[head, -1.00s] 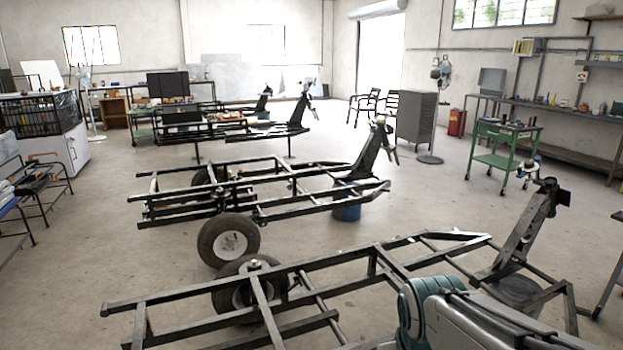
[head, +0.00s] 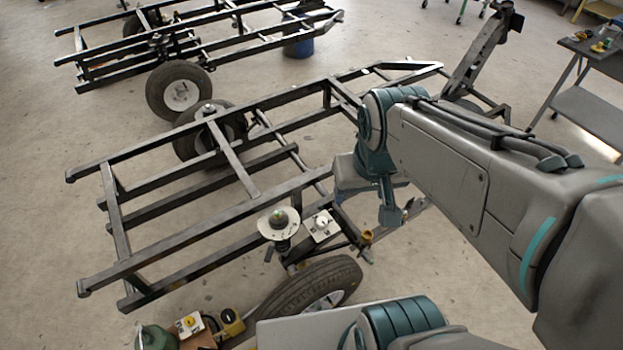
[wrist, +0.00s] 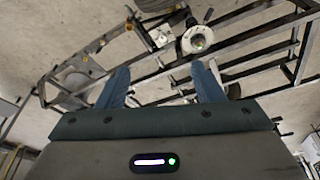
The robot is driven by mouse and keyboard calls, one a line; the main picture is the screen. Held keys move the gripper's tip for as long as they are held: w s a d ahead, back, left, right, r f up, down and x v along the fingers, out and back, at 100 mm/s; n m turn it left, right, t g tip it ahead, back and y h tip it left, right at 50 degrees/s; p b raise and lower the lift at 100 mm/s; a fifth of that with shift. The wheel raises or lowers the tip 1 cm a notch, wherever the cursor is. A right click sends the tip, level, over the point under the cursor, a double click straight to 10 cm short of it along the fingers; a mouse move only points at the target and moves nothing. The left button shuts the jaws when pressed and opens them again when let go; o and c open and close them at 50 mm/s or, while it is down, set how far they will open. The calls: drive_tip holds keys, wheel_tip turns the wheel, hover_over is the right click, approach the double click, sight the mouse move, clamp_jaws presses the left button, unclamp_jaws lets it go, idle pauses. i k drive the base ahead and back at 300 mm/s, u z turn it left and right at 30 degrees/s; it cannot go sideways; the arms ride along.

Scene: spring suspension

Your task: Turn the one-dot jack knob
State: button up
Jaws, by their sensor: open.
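A small pale plate with a white knob (head: 321,224) sits on the near side of the black frame, right of a spring with a round top disc (head: 279,221). In the wrist view the plate and knob (wrist: 158,38) show beyond my fingertips, left of the spring disc (wrist: 197,40). Dots on the plate are too small to count, so I cannot tell whether this is the one-dot knob. My gripper (wrist: 161,70) is open and empty, above and apart from the frame. In the head view my gripper (head: 391,214) is right of the knob.
The frame's black rails (head: 180,255) run left of the knob. A tyre (head: 315,290) is just below it. A yellow-fronted box (head: 189,323) and a green object (head: 155,338) are on the floor at lower left. A grey cart (head: 590,105) stands at right.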

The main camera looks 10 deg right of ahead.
sight(228, 317)
drive_tip(key=z, duration=0.2)
drive_tip(key=k, duration=0.35)
drive_tip(key=u, duration=0.45)
drive_tip(key=i, duration=0.3)
drive_tip(key=u, duration=0.85)
